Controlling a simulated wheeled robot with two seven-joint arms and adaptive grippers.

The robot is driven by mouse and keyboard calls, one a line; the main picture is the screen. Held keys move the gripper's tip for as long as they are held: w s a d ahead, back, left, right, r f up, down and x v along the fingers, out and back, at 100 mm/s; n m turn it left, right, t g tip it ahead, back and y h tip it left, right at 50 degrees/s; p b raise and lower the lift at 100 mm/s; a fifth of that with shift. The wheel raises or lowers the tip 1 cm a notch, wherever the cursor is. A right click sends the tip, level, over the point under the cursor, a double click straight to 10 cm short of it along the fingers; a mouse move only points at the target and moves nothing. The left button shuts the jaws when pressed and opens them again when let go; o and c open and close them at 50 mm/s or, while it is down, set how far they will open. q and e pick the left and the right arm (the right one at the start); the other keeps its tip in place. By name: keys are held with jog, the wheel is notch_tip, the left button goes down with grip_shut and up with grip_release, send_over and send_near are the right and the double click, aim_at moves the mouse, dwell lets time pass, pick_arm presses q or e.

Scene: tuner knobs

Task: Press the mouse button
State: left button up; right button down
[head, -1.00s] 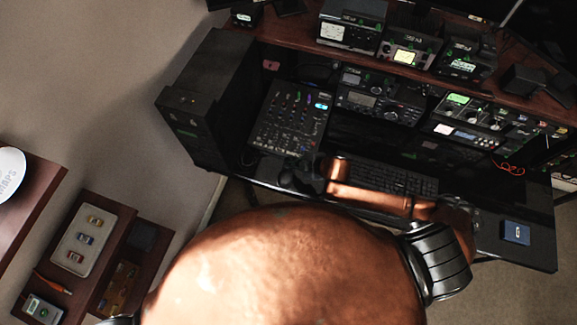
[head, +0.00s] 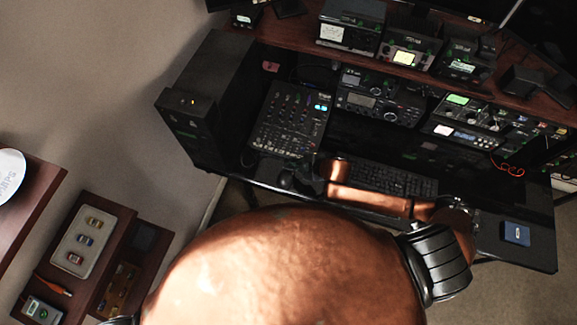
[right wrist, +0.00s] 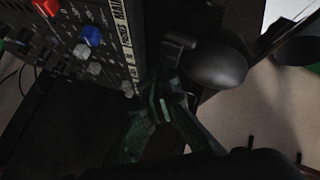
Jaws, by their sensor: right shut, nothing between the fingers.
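The dark mouse (head: 287,181) lies near the front edge of the desk, left of the keyboard. In the right wrist view it is a smooth dark oval (right wrist: 218,66). My right gripper (right wrist: 162,103) is shut and empty, beside the mouse and below the mixer's corner in that view. In the head view my right gripper (head: 307,172) is dark and hard to make out at the end of my copper arm, close to the mouse. I cannot tell whether it touches the mouse. My left gripper is not in view.
A mixer (head: 290,118) with knobs stands behind the mouse. The keyboard (head: 388,178) lies to the right, partly behind my forearm. Radios line the shelf (head: 300,42). A blue box (head: 516,233) lies at right.

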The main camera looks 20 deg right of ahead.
jog(key=shift+f, duration=0.1)
dwell(0.3)
jog(key=shift+f, duration=0.35)
jog(key=shift+f, duration=0.3)
dwell(0.7)
jog(key=shift+r, duration=0.1)
jog(key=shift+r+p, duration=0.6)
jog(key=shift+p, duration=0.45)
jog(key=shift+r, duration=0.15)
notch_tip(320, 180, up, 5)
jog(key=p, duration=0.5)
